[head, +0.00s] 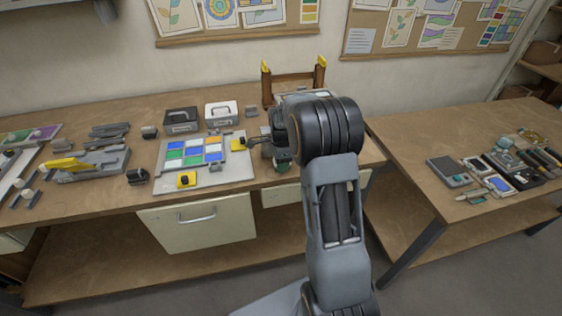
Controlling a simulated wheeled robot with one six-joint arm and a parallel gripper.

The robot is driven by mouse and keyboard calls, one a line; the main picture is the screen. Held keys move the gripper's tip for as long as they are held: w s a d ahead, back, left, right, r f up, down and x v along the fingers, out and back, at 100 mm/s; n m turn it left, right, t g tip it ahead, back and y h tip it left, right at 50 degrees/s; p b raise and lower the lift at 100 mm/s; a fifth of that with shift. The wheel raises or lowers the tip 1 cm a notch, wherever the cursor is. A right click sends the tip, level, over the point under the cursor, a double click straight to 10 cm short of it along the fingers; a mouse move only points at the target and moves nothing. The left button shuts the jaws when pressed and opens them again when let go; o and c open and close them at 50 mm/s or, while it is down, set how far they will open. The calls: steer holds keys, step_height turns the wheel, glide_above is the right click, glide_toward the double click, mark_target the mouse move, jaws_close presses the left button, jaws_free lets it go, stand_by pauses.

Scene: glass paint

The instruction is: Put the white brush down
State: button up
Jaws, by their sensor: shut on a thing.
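My gripper (252,141) is over the right end of the grey board (220,178) on the long bench, at the left of my arm. It is small and dark here, and my wrist hides part of it. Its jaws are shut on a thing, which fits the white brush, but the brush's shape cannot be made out. The board bears a glass panel (195,153) with blue, green, orange and white panes.
A black box (181,120) and a white box (221,114) stand behind the board. A wooden rack with yellow tips (293,82) stands behind my arm. Tools crowd the bench's left. The right table (411,141) holds a dark pad (449,171), small trays and pots; its left part is clear.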

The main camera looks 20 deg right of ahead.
steer(key=shift+f, duration=0.15)
steer(key=o, duration=0.9)
